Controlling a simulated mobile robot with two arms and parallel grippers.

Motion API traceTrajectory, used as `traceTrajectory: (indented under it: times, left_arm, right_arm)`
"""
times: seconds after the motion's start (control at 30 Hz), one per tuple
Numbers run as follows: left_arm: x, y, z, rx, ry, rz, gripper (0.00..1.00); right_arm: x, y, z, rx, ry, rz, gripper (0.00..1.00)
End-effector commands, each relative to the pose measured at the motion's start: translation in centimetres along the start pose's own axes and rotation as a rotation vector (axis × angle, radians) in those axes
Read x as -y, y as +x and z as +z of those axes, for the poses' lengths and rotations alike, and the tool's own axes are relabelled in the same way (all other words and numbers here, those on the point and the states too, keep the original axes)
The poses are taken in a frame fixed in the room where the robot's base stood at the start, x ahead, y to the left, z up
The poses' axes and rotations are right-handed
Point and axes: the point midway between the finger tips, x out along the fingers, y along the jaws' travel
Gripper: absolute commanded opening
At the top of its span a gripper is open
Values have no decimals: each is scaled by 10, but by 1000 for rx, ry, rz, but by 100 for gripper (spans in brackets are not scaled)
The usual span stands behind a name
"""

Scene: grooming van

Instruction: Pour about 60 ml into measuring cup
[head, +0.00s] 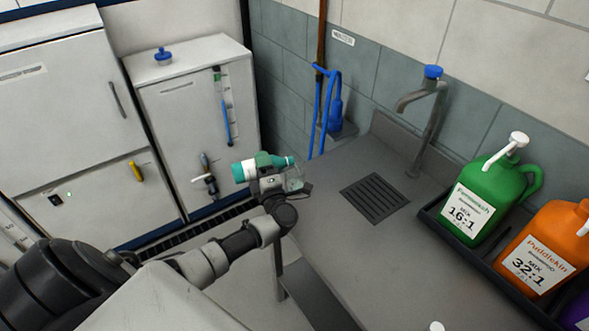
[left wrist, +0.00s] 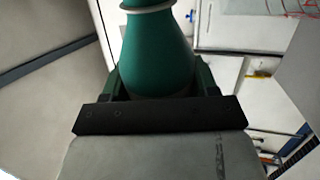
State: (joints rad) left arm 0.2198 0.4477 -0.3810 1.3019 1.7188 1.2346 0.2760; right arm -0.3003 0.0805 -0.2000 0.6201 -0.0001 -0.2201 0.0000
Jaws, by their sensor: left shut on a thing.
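My left gripper (head: 268,172) is shut on a teal bottle (head: 246,170) with a pale label band. The bottle lies tipped nearly on its side in the head view, its narrower end to the right. In the left wrist view the bottle (left wrist: 158,50) stands between the fingers, with a pale ring at its neck. A clear thing (head: 296,179), perhaps the measuring cup, shows just right of the gripper, partly hidden. Red marks on a clear surface show at the top right of the left wrist view. I cannot tell the liquid level. My right gripper is not in view.
The grey counter (head: 330,235) has a drain grate (head: 375,199) and a tap (head: 428,115). A green jug (head: 482,200) and an orange jug (head: 545,248) stand in a dark tray at the right. White cabinets (head: 195,125) stand behind. The counter's middle is clear.

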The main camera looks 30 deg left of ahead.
Motion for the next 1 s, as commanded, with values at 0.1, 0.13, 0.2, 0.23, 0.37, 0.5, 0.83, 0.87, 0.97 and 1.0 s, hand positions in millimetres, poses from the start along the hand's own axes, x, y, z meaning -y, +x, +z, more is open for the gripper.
traceTrajectory:
  times: [0.1,0.13,0.2,0.23,0.37,0.5,0.83,0.87,0.97,1.0]
  left_arm:
    - [-1,0,0,1,3,1,31]
    - [-1,0,-1,1,4,1,31]
    - [-1,0,-1,2,6,1,31]
    - [-1,0,-1,2,7,1,31]
    - [-2,1,-1,3,11,1,31]
    - [-2,1,-1,4,16,1,31]
    - [-3,1,-1,7,29,1,31]
    - [-3,1,-1,8,30,1,31]
    - [-4,1,-1,9,34,1,31]
    - [-4,1,-1,9,35,1,31]
  right_arm:
    - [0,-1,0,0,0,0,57]
    - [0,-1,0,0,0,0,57]
    - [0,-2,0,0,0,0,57]
    - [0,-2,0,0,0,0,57]
    - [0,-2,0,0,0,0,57]
    - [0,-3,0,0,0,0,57]
    - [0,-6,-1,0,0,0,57]
    - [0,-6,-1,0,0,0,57]
    - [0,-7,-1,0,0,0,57]
    - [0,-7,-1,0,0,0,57]
